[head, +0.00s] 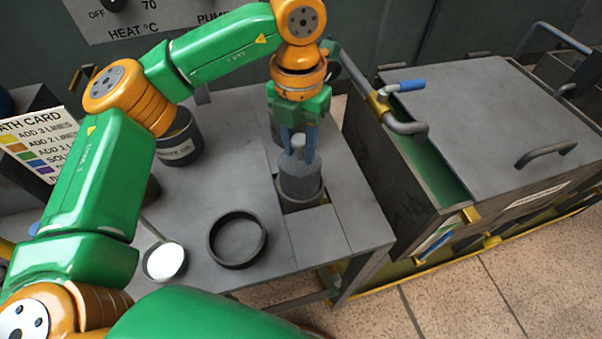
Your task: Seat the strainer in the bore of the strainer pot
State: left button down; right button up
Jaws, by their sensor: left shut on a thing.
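My left gripper (299,157) points down and is shut on the knob of the strainer (300,182), a grey mesh-like cylinder. The strainer is upright, directly above or partly inside the mouth of the strainer pot (301,206), a dark grey round pot at the right part of the grey bench. The pot's near rim shows below the strainer. How deep the strainer sits in the bore, and whether it touches the rim, I cannot tell. My right gripper is not in view.
A dark open ring (212,247) and a small ladle with a white bowl (164,262) lie on the bench. A labelled dark pot (177,148) stands behind. A tank with a grey lid (490,110), pipe and blue-handled tap (406,86) stands right of the bench.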

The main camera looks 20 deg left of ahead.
aim_at(301, 171)
pick_arm(q)
notch_tip(301, 171, down, 3)
jog(key=shift+w+r, duration=0.1)
jog(key=shift+r, duration=0.05)
notch_tip(301, 171, down, 4)
jog(key=shift+f+p, duration=0.2)
jog(key=shift+p, duration=0.25)
jog(key=shift+d+f, duration=0.1)
jog(key=shift+f, duration=0.05)
jog(key=c, duration=1)
grip_release()
jog(key=shift+f, duration=0.1)
jog(key=o, duration=0.5)
jog(key=shift+c, duration=0.2)
jog(key=shift+r, duration=0.35)
notch_tip(301, 171, up, 12)
jog(key=shift+f+b, duration=0.1)
jog(key=shift+b, duration=0.6)
